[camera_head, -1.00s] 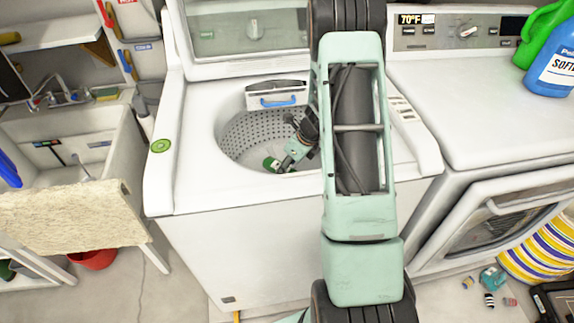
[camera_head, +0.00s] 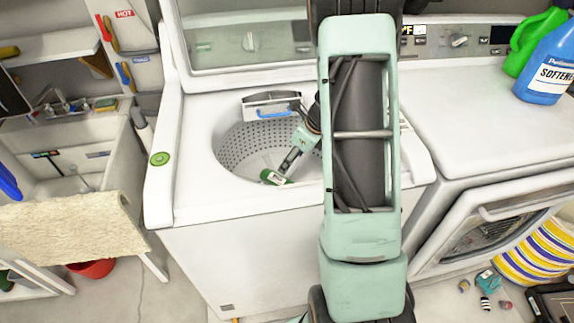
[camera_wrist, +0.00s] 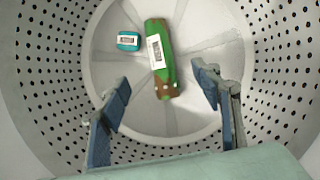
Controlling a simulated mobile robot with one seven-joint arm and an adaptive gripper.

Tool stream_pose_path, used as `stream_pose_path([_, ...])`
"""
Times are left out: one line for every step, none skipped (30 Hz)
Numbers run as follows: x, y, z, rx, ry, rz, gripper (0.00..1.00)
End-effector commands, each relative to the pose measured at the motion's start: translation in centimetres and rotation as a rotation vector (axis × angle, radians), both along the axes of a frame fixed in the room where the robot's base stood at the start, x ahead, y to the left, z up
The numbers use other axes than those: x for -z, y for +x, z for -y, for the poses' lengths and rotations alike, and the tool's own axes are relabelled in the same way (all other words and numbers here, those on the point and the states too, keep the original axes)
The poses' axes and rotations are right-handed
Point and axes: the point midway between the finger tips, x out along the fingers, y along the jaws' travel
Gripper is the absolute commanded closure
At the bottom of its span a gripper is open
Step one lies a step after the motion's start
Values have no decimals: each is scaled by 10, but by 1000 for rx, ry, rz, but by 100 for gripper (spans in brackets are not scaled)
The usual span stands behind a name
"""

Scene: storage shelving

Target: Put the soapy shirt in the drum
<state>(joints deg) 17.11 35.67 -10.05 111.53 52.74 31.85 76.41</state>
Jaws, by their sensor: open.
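The washer's drum (camera_head: 240,150) is open at the top, with a perforated grey wall. On its floor lies a green, roll-shaped object (camera_wrist: 160,58) with a white label and brown patches; it also shows in the head view (camera_head: 276,178). A small teal labelled piece (camera_wrist: 128,41) lies beside it in the wrist view. I cannot tell whether either is the soapy shirt. My gripper (camera_wrist: 160,80) is open and empty inside the drum, its fingers apart above the green object. It also shows in the head view (camera_head: 284,170), partly hidden by my arm.
The washer lid (camera_head: 245,28) stands raised behind the opening. A blue-handled drawer (camera_head: 272,104) sits at the drum's back rim. A dryer (camera_head: 480,120) stands to the right with softener bottles (camera_head: 545,65) on top. A sink (camera_head: 70,150) is at the left. Small objects (camera_head: 487,285) lie on the floor.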

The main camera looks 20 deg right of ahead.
Motion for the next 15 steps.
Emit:
stream_pose_path([-10, -2, 2, -1, -2, 3, 41])
stream_pose_path([-13, -3, 3, -1, -2, 2, 41])
stream_pose_path([-17, -5, 4, -1, -1, 2, 41])
stream_pose_path([-20, -6, 4, -1, -1, 2, 41])
stream_pose_path([-22, -7, 5, 0, -1, 1, 41])
stream_pose_path([-24, -8, 6, 0, -1, 1, 41])
stream_pose_path([-24, -8, 6, 0, -1, 0, 41])
stream_pose_path([-25, -9, 6, 0, -1, -1, 41])
stream_pose_path([-26, -9, 6, 0, -1, -1, 41])
stream_pose_path([-26, -10, 6, 0, -1, -1, 41])
stream_pose_path([-26, -10, 6, 0, -1, -1, 41])
stream_pose_path([-26, -10, 6, 0, -1, -1, 41])
stream_pose_path([-26, -10, 6, 0, -1, -1, 41])
stream_pose_path([-26, -10, 6, 0, -1, -1, 41])
stream_pose_path([-26, -10, 6, 0, -1, -1, 41])
